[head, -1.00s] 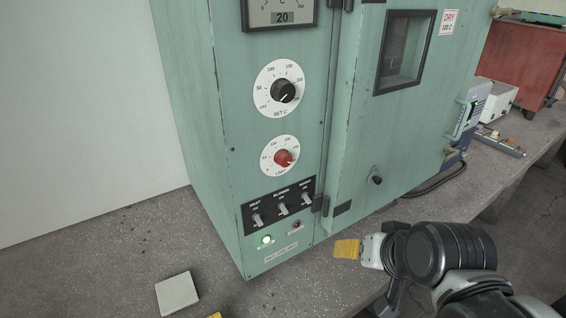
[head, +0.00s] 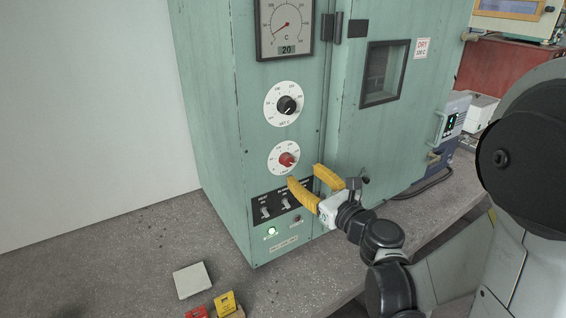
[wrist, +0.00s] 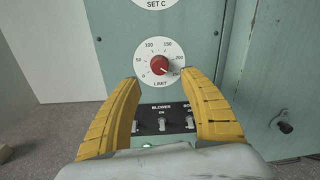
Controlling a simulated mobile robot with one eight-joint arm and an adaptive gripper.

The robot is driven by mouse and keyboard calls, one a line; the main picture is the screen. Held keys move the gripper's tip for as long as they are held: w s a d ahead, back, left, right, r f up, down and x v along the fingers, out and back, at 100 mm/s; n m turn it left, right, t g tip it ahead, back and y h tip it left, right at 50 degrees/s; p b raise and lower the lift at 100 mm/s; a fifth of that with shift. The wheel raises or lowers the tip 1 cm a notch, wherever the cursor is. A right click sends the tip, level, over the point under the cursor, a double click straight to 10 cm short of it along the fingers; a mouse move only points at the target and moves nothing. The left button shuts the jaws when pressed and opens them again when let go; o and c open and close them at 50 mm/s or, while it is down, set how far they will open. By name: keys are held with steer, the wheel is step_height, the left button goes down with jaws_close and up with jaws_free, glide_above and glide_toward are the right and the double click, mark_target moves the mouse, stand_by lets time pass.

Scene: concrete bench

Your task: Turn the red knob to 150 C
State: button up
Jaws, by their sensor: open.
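The red knob (head: 287,160) sits on a white dial marked LIMIT on the front of the green oven (head: 217,130). In the wrist view the red knob (wrist: 159,65) shows between and beyond the fingertips, and its pointer aims to the lower right, past the 200 mark. The 150 mark is at the dial's upper right. My gripper (head: 308,177) has yellow fingers and is open and empty. It is just below and right of the knob in the head view, apart from it. The open fingers also show in the wrist view (wrist: 164,88).
A black SET C knob (head: 288,105) is above the red one. Toggle switches (head: 285,202) sit below it, close to the fingers. A gauge (head: 285,27) reads 20. The oven door (head: 385,125) is at the right. A pale block (head: 192,280) lies on the bench.

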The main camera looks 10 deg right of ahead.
mark_target(289, 163)
steer(key=b+x, duration=0.1)
steer(key=x, duration=0.7)
steer(key=shift+s, duration=0.1)
jaws_close()
